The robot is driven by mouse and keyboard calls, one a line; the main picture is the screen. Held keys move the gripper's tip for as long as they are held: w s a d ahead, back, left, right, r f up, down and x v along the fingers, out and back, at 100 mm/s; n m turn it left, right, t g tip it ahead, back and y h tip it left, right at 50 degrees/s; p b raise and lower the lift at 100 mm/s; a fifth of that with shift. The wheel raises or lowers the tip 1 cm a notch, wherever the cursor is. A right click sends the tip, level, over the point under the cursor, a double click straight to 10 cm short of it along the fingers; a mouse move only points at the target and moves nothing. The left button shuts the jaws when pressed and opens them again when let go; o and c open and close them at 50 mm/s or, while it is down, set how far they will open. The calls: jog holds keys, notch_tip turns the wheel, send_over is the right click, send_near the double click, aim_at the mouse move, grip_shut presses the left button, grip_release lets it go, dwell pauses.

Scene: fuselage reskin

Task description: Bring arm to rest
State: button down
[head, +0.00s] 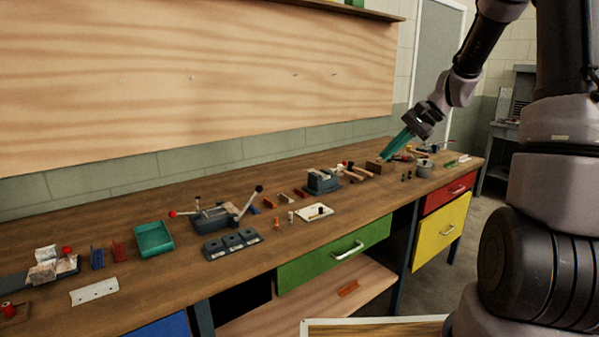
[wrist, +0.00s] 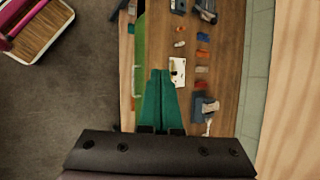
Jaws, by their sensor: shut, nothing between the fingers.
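My gripper (head: 390,151) has long teal fingers and is shut with nothing between them. In the head view it points down and left above the far right part of the wooden workbench (head: 180,258). In the wrist view the fingers (wrist: 161,75) lie side by side, with the bench beneath. My arm comes in from the upper right of the head view. Whether the fingertips touch anything on the bench cannot be told for sure, but the wrist view shows them over it from a height.
On the bench stand a vise (head: 323,181), a teal tray (head: 153,238), a toggle clamp fixture (head: 214,216), a dark block with sockets (head: 232,244) and a white plate (head: 315,212). Green (head: 330,255) and yellow (head: 440,232) drawers are below. Grey floor (wrist: 85,90) is open beside the bench.

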jog(key=s+r+n+t+h, duration=0.2)
jog(key=s+r, duration=0.5)
jog(key=s, duration=0.5)
jog(key=s+r+n+t+h, duration=0.3)
jog(key=s+r, duration=0.4)
jog(key=s, duration=0.5)
jog(key=shift+r+n+h, duration=0.2)
jog(key=shift+n+h, duration=0.2)
